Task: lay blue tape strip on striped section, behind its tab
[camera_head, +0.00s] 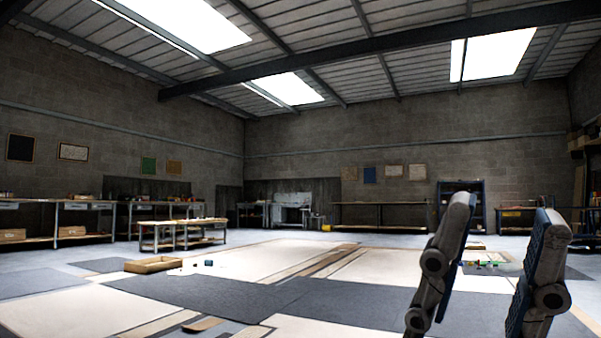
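I cannot tell which striped part is the task's section. No blue tape strip can be made out for sure, and no tab is clear.
A shallow wooden tray (153,264) lies on the floor at left, with small coloured pieces beside it. Dark grey mats (205,292) cover part of the floor. A low bench (182,233) stands behind. More small pieces (490,264) lie beyond the gripper.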

